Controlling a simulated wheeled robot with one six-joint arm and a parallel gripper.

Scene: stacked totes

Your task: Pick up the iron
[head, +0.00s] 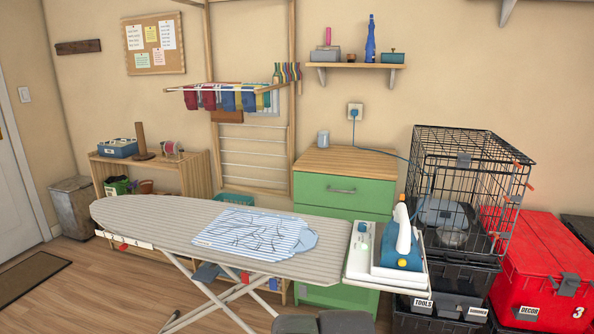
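The iron (403,243), blue and white, sits on the white rest (372,272) at the right end of the ironing board (160,217). Its white part points up and its blue body is low on the right. I cannot make out my gripper. Two dark grey rounded shapes at the bottom edge may be parts of my own body.
A black wire cage (465,185) stands on dark totes (438,313) close to the iron's right, with red totes (545,265) beyond. A green drawer cabinet (342,190) stands behind. A blue cord runs from the wall outlet (355,111) towards the cage.

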